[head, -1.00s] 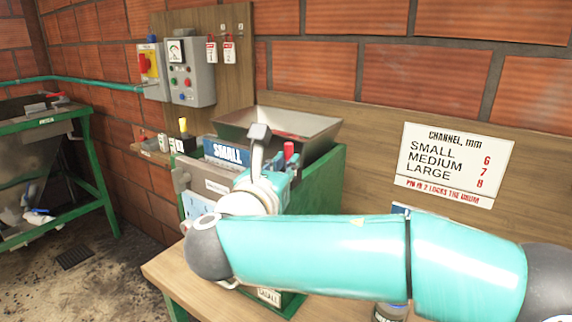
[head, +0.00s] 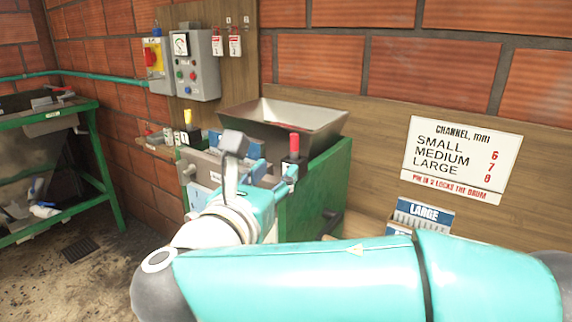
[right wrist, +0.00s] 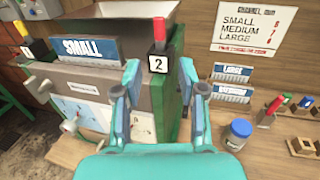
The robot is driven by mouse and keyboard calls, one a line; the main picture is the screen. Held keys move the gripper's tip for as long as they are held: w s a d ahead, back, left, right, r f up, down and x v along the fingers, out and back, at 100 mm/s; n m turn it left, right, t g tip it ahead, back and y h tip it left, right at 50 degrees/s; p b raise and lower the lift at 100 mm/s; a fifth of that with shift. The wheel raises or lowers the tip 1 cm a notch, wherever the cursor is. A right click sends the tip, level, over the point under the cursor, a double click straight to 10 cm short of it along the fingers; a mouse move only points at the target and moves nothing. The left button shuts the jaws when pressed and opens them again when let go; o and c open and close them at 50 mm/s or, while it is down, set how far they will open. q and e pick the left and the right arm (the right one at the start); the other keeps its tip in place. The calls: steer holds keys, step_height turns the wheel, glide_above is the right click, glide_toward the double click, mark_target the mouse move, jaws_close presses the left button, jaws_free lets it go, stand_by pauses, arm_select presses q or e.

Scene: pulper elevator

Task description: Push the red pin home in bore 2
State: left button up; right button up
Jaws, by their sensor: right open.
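The red pin (head: 294,143) stands upright in a black block at the near right corner of the green machine. In the right wrist view the red pin (right wrist: 159,31) rises from the block (right wrist: 158,64), which carries a white "2" label. Part of the pin's red length stands above the block; its lower part is hidden inside. My right gripper (right wrist: 160,80) is open and empty, its two fingers apart below and either side of the block in that view. In the head view my right gripper (head: 270,180) is just left of and in front of the block. My left gripper does not show.
A metal hopper (head: 290,118) tops the machine behind the pin. A blue SMALL plate (right wrist: 90,48) sits left of the block. A yellow-topped pin (right wrist: 20,29) is further left. A blue-lidded jar (right wrist: 239,131) and LARGE plate (right wrist: 231,72) stand on the bench at right.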

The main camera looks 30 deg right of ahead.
steer(key=v, duration=0.4)
steer(key=shift+s+a, duration=0.1)
stand_by(0.4)
